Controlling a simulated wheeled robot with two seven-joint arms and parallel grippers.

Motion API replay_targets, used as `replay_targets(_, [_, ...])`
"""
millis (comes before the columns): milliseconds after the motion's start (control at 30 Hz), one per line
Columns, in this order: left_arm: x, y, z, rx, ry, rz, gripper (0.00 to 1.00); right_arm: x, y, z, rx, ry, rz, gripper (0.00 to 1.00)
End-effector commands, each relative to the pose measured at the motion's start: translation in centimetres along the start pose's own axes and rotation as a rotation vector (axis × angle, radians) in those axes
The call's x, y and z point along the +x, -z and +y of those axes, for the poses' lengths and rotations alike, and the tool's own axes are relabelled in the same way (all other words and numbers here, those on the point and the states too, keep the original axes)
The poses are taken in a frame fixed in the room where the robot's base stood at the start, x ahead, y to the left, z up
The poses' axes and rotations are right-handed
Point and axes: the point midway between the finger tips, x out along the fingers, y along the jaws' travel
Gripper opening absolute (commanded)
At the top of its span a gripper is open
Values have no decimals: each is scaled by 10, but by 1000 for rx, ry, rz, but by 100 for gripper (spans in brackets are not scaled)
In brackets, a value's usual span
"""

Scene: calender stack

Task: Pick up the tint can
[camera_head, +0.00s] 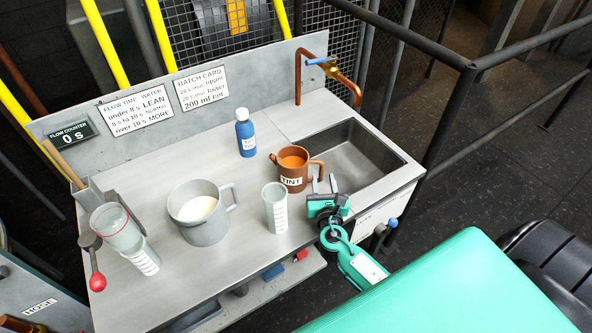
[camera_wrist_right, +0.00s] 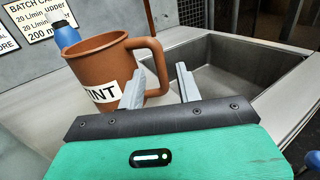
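The tint can (camera_head: 292,170) is a brown mug-like vessel with a spout, orange contents and a white TINT label. It stands upright on the bench, left of the sink; its handle points toward my right gripper. In the right wrist view the tint can (camera_wrist_right: 100,75) fills the upper left. My right gripper (camera_head: 326,184) is open and empty, with its fingertips close to the handle. In the wrist view the handle shows between the two fingers (camera_wrist_right: 161,84), slightly beyond them; I cannot tell whether they touch. My left gripper is not in view.
A blue bottle (camera_head: 246,138) stands behind the can. A clear measuring cup (camera_head: 275,212) and a grey jug (camera_head: 205,230) stand to its left. The sink (camera_head: 355,160) with a copper tap (camera_head: 299,75) is to the right. A red-knobbed lever (camera_head: 97,281) is at far left.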

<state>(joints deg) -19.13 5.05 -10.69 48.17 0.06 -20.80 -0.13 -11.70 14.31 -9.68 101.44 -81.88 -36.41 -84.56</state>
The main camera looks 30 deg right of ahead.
Motion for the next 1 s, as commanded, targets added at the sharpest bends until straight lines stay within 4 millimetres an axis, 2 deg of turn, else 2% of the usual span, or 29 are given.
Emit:
replay_targets(333, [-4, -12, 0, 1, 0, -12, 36, 44, 0, 1, 0, 1, -1, 35])
replay_targets(667, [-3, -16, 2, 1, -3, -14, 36, 51, 1, 1, 1, 0, 0, 35])
replay_targets(833, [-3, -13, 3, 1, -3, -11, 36, 50, 1, 1, 1, 0, 0, 3])
replay_targets(867, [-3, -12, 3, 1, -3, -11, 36, 50, 1, 1, 1, 0, 0, 0])
replay_targets(1000, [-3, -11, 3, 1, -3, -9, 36, 50, 1, 1, 1, 0, 0, 0])
